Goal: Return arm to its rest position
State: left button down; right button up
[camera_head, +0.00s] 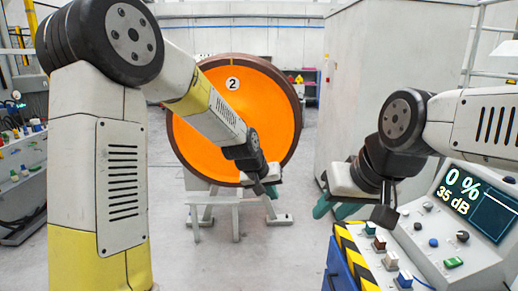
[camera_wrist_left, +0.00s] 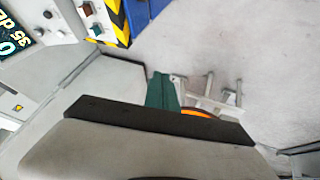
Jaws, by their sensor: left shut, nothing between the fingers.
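My left arm comes in from the left and reaches out over the floor in the head view. Its gripper (camera_head: 270,191) is small there, in front of the lower right of the orange wheel (camera_head: 225,125). In the left wrist view the teal fingers (camera_wrist_left: 162,92) are together, with nothing visible between them. My right arm comes in from the right, and its gripper (camera_head: 328,208) has teal fingers hanging beside the control console. The right fingers are partly hidden by the wrist, and their opening is unclear.
The wheel, marked 2, stands on a grey stand (camera_head: 215,203). A console (camera_head: 450,225) with a display reading 0 % and 35 dB, buttons and a striped edge is at the right. A bench (camera_head: 22,170) with knobs is at the left.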

pick_arm(q)
jog(key=s+a+r+y, duration=0.1)
jog(key=s+a+r, duration=0.9)
jog(key=s+a, duration=0.1)
jog(key=s+a+r, duration=0.1)
jog(key=s+a, duration=0.2)
jog(key=s, duration=0.4)
jog(key=s+a+r+n+y, duration=0.1)
jog(key=s+a, duration=0.3)
jog(key=s, duration=0.3)
jog(key=shift+s+a+t, duration=0.25)
jog(key=shift+s+t, duration=0.05)
jog(key=shift+s, duration=0.1)
